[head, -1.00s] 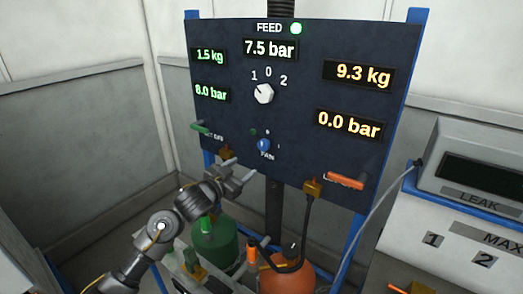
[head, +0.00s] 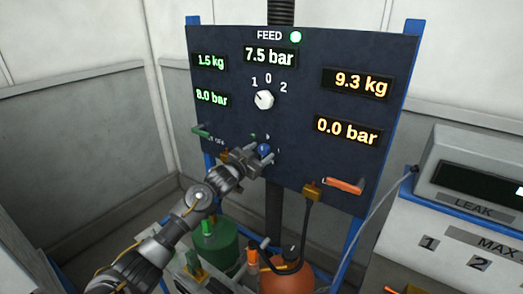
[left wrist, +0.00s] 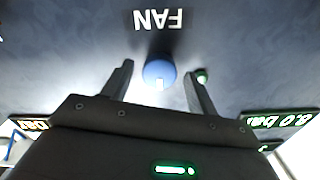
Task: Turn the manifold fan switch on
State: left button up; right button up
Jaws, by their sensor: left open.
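The fan switch is a small blue knob (head: 264,150) low in the middle of the dark panel (head: 300,95). My left gripper (head: 262,154) is at the knob, and its fingers partly hide the FAN label in the head view. In the left wrist view the knob (left wrist: 159,74) with a white mark sits between the two spread fingers (left wrist: 160,88), with a gap on each side. The FAN label appears upside down beyond it, and a small green light (left wrist: 201,76) shows beside the right finger. My right gripper is out of view.
A white selector knob (head: 264,99) is above the fan knob. A green lever (head: 201,131) is at left and an orange lever (head: 344,186) at right. Green (head: 216,247) and orange (head: 287,276) cylinders stand below. A hose (head: 305,228) hangs from the panel.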

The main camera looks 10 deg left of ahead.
pick_arm(q)
jog(key=shift+w+d, duration=0.2)
jog(key=shift+w, duration=0.2)
jog(key=c, duration=1)
